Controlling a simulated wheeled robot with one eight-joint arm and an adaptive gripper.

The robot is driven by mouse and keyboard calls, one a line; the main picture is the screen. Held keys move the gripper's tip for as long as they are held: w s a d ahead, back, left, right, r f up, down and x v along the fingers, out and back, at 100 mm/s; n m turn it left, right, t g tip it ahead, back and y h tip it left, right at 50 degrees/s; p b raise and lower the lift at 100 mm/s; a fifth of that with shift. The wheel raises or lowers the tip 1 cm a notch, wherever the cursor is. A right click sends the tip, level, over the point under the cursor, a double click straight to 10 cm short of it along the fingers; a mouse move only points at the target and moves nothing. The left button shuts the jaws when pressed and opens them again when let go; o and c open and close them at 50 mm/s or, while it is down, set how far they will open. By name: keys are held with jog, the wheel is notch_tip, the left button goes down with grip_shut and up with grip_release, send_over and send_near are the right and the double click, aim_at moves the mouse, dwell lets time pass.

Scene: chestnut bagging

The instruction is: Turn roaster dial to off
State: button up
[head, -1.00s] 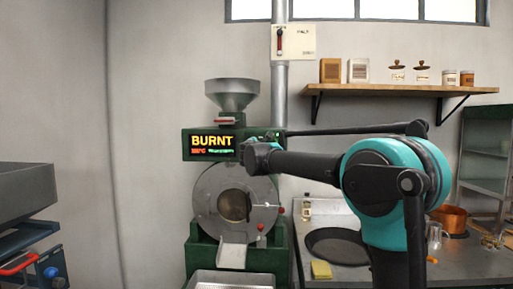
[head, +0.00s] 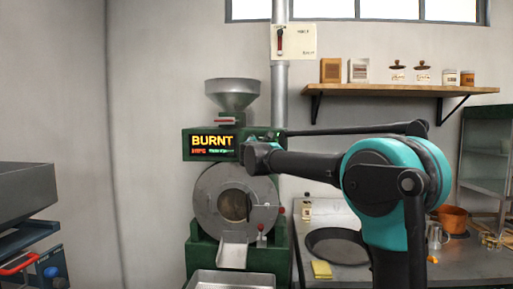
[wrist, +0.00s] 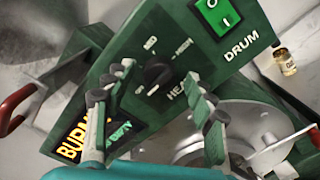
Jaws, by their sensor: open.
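The green roaster (head: 196,253) stands against the wall, and its display (head: 211,144) reads BURNT. In the wrist view, its black heat dial (wrist: 156,74) sits on the green control panel (wrist: 221,77), ringed by MED, HIGH and HEAT labels. Part of the lettering is hidden, and I cannot read where the dial points. My gripper (wrist: 158,76) is open, with one finger on each side of the dial. I cannot tell whether the fingers touch it. In the head view, my gripper (head: 257,157) is at the panel's right side and hides the dial.
A green DRUM rocker switch (wrist: 218,14) is close above the dial. The round drum front (head: 210,205) and chute (head: 232,255) are below the panel, and the hopper (head: 232,92) is above. A counter with a dark pan (head: 335,246) stands at the right.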

jog(key=s, duration=1.2)
jog(key=shift+f, duration=0.1)
jog(key=s+d+f+m+g+h, duration=0.25)
jog(key=d+f+m, duration=0.25)
jog(key=d+f, duration=0.35)
jog(key=s+d+f+m+g+h, duration=0.15)
jog(key=s+d+f+m, duration=0.25)
jog(key=d+f, duration=0.45)
jog(key=s+d+f+m+g+h, duration=0.1)
jog(key=s+d+f+m+g, duration=0.3)
jog(key=d+f, duration=0.5)
jog(key=s+d+f+m+g+y, duration=0.1)
jog(key=s+f+m+g+y, duration=0.4)
jog(key=s+f+m, duration=0.6)
jog(key=s+f, duration=1.3)
jog(key=f, duration=0.1)
jog(key=shift+s+d+g, duration=0.15)
jog(key=shift+s+g, duration=0.15)
jog(key=shift+g, duration=0.1)
